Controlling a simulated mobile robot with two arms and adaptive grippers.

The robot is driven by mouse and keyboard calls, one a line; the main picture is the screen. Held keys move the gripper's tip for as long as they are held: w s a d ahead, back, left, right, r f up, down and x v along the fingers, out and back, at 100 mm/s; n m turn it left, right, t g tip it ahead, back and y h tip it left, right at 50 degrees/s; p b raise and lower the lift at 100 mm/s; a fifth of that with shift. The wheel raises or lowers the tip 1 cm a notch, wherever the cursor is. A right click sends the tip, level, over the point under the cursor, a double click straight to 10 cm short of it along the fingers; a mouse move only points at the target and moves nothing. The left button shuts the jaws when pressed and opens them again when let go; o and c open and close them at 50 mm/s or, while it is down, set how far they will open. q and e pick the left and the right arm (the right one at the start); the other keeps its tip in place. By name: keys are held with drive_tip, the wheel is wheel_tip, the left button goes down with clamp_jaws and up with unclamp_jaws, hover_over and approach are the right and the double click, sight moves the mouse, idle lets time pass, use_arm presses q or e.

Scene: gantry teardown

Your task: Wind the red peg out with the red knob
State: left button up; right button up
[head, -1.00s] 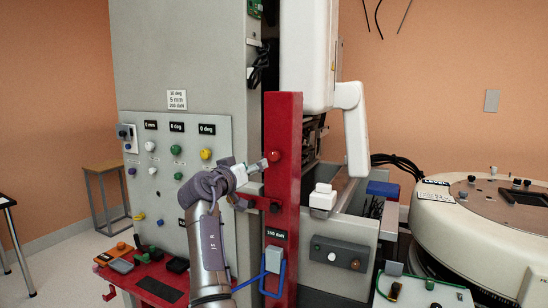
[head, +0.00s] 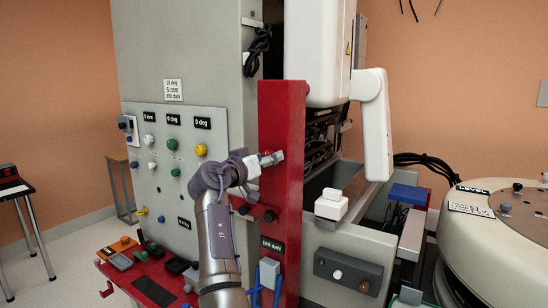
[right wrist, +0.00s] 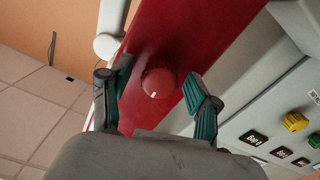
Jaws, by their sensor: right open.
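The red knob (right wrist: 158,82) is round with a white mark on its face. It sits on the red upright post (head: 282,135). My right gripper (right wrist: 156,76) is open in the right wrist view, with one finger on each side of the knob; I see gaps between the fingers and the knob. In the head view my right gripper (head: 270,158) is at the post's upper part and partly covers the red knob (head: 266,154). I cannot make out the red peg. My left gripper is not in view.
A black knob (head: 269,215) sits lower on the same post, above a "150 daN" label (head: 271,246). A grey panel (head: 185,185) with coloured knobs stands to the left. A red shelf (head: 125,274) with small items is at lower left. A white cream machine (head: 480,240) stands right.

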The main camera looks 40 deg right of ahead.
drive_tip(key=shift+a, duration=0.2)
drive_tip(key=c, duration=1.2)
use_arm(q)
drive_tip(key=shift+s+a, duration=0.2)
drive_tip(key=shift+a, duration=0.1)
use_arm(e)
drive_tip(key=shift+o, duration=0.2)
drive_tip(key=shift+r, duration=0.1)
